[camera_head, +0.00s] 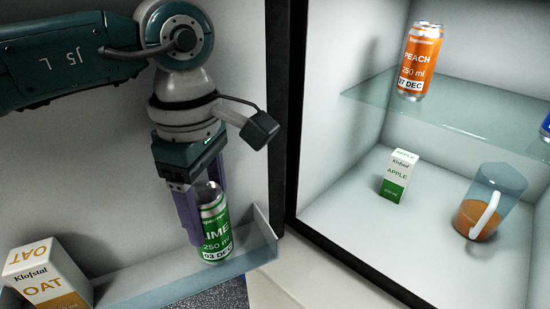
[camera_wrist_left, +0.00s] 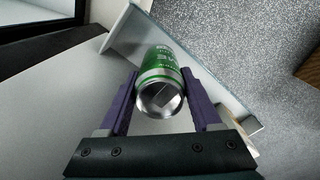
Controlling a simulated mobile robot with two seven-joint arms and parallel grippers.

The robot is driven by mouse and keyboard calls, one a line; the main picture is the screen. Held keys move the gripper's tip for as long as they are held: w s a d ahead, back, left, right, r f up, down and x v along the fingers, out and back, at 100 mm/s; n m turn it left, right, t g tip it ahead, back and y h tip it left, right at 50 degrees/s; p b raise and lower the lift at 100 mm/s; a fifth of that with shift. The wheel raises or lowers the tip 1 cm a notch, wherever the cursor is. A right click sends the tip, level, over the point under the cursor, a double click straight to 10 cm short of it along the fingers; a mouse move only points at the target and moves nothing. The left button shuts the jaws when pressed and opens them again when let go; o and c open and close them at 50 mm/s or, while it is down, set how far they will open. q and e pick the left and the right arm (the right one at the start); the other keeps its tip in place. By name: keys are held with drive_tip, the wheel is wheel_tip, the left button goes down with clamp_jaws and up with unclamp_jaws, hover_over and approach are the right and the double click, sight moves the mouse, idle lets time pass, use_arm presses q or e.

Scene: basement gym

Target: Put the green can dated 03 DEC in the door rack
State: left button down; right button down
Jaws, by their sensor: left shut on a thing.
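The green LIME can (camera_head: 213,228), dated 03 DEC, is upright at the door rack (camera_head: 180,287), near its right end. Its lower edge is close to the rack's floor; I cannot tell whether it touches. My left gripper (camera_head: 207,212) comes from above with its purple fingers on either side of the can, shut on it. In the left wrist view the can (camera_wrist_left: 162,80) shows its silver top between the fingers (camera_wrist_left: 160,88), with the rack's clear wall (camera_wrist_left: 205,75) beyond. My right gripper is not in view.
An OAT carton (camera_head: 45,275) stands at the rack's left end, with free room between it and the can. Inside the fridge, an orange PEACH can (camera_head: 420,62) stands on the glass shelf (camera_head: 460,112). Below are an APPLE carton (camera_head: 399,176) and a jug (camera_head: 490,200).

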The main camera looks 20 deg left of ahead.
use_arm(q)
drive_tip(key=shift+w+a+f, duration=0.15)
drive_tip(key=shift+f, duration=0.35)
drive_tip(key=shift+f, duration=0.15)
drive_tip(key=shift+c, duration=0.4)
unclamp_jaws()
drive_tip(key=shift+r, duration=0.4)
wheel_tip(320, 180, up, 12)
drive_tip(key=p, duration=0.3)
drive_tip(key=shift+f, duration=0.25)
